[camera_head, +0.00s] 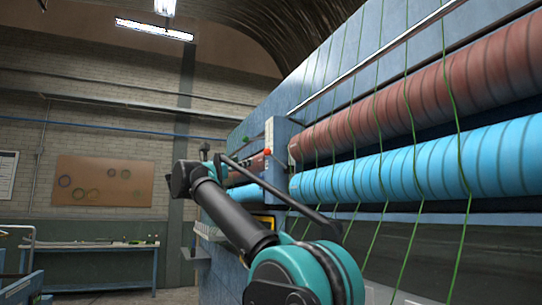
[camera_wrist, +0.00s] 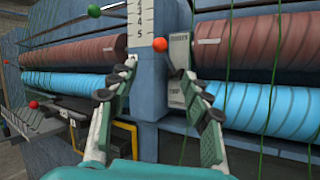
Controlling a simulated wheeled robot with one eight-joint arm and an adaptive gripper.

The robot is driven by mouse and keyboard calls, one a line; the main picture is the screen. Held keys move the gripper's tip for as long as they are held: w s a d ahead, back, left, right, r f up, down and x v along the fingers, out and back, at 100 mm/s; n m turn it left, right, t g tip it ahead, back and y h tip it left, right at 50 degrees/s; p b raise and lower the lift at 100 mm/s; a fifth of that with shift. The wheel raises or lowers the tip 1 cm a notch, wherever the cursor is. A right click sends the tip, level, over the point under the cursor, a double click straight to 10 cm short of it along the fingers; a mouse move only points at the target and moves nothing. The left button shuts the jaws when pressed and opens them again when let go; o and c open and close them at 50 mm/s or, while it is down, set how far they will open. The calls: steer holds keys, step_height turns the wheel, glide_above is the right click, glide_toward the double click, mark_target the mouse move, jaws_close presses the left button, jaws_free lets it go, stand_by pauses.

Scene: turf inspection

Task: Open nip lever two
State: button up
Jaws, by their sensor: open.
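In the wrist view my gripper (camera_wrist: 156,72) is open and empty, its two fingers spread in front of a blue machine column (camera_wrist: 147,90). An orange-red ball knob (camera_wrist: 160,44) shows between and just above the fingertips, on the column's right part. It also shows as a red knob in the head view (camera_head: 267,152). A green ball knob (camera_wrist: 94,11) is at the upper left, and another red ball knob (camera_wrist: 33,104) is at the lower left. I cannot tell which knob belongs to nip lever two. The lever shaft behind the orange-red knob is not clearly visible.
Red-brown rollers (camera_head: 430,95) lie above bright blue rollers (camera_head: 430,165), with green yarns running across them. A numbered white scale (camera_wrist: 141,20) is on the column. A yellow-framed panel (camera_wrist: 124,138) sits low left. A bench (camera_head: 85,247) stands by the far brick wall.

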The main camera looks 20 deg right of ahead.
mark_target(265, 152)
steer(key=x, duration=1.7)
steer(key=shift+c, duration=0.5)
jaws_close()
